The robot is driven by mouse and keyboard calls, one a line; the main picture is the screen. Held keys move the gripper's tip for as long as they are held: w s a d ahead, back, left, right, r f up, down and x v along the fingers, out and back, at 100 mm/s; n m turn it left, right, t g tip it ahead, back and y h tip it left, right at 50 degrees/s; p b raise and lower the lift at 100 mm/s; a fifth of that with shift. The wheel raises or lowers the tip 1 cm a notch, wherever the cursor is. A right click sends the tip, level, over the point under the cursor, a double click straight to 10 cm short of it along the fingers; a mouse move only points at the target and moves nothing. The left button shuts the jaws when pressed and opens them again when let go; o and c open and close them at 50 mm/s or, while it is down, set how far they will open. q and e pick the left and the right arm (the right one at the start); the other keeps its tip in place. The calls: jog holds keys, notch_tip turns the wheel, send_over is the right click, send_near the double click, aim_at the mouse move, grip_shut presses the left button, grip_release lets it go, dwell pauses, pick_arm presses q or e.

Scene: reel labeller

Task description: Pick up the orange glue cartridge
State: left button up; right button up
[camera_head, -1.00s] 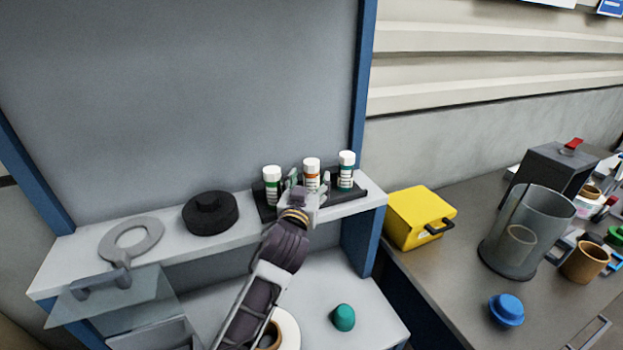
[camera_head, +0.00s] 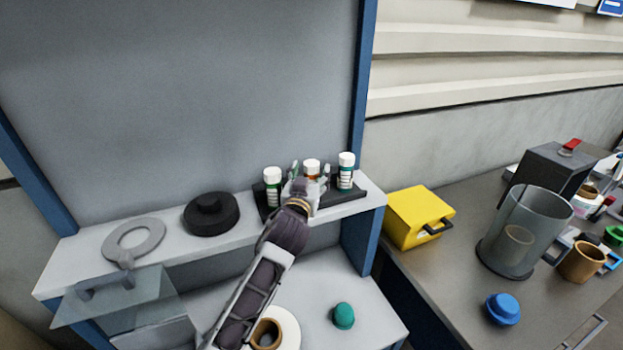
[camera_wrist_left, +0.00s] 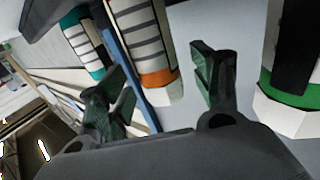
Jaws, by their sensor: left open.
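The orange glue cartridge (camera_head: 311,167) stands in a black holder (camera_head: 264,209) on the shelf, between a green cartridge (camera_head: 272,187) on the left and a teal cartridge (camera_head: 345,172) on the right. It has a white cap and an orange band, and its lower part is hidden by my gripper in the head view. My left gripper (camera_head: 309,178) is open in front of it. In the left wrist view the orange cartridge (camera_wrist_left: 141,45) lies between the two open fingers of my gripper (camera_wrist_left: 165,90), with gaps beside it. My right gripper is not in view.
The neighbouring cartridges stand close on both sides. A black round part (camera_head: 211,213) and a grey ring (camera_head: 134,240) lie on the shelf to the left. Below are a teal cap (camera_head: 343,316) and a white roll (camera_head: 287,335). A yellow box (camera_head: 418,215) stands to the right.

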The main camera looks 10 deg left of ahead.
pick_arm(q)
jog(key=shift+w, duration=0.9)
jog(key=c, duration=1.3)
jog(key=shift+o, duration=0.2)
jog(key=shift+r, duration=5)
